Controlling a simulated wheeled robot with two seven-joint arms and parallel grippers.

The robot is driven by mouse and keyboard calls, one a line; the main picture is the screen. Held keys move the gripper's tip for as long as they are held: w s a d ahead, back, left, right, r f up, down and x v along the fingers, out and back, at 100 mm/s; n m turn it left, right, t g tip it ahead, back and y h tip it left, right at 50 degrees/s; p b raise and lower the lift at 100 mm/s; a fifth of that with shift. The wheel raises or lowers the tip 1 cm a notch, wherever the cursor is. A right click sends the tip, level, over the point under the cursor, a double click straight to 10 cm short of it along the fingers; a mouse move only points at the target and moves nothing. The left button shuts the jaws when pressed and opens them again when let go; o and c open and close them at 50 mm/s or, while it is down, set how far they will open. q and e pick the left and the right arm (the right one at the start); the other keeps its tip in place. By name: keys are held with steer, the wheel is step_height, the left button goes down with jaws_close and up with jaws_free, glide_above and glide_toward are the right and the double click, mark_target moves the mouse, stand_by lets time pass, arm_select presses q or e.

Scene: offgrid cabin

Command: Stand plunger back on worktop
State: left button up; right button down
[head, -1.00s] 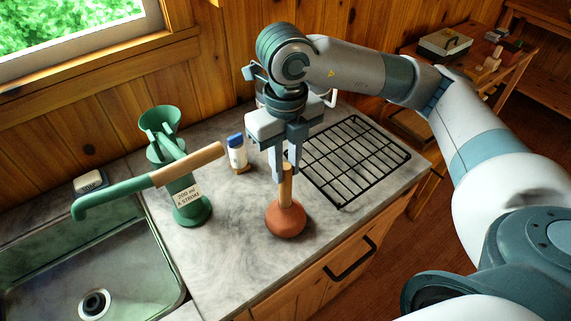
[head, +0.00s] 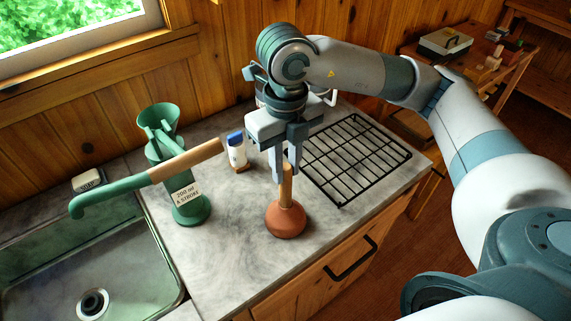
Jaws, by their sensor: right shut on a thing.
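The plunger (head: 286,219) stands upright on the grey worktop (head: 236,262), its reddish rubber cup down and its wooden handle rising from it. The cup appears to rest on the worktop near the front edge. My right gripper (head: 285,172) points down from above and is shut on the plunger's handle; its fingers hide the upper part of the handle. My left gripper is not in view.
Left of the plunger stands a green hand pump (head: 188,207) with a wooden-ended lever, beside the sink (head: 100,270). A white bottle with a blue cap (head: 237,152) stands behind. A black wire rack (head: 350,160) lies to the right. The front worktop is clear.

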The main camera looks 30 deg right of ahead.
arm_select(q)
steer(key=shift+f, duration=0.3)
arm_select(e)
steer(key=shift+f, duration=0.2)
steer(key=c, duration=1.5)
jaws_free()
steer(key=shift+o, duration=0.2)
arm_select(q)
steer(key=shift+b, duration=0.3)
arm_select(e)
steer(key=shift+r, duration=0.1)
steer(key=shift+r, duration=0.6)
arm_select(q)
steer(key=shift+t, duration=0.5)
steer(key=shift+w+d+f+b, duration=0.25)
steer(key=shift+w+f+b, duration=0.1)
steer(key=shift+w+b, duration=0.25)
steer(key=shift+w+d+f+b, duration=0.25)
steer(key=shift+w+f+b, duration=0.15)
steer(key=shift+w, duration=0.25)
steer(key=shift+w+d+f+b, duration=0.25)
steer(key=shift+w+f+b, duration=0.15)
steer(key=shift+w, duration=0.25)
arm_select(e)
step_height(320, 180, up, 16)
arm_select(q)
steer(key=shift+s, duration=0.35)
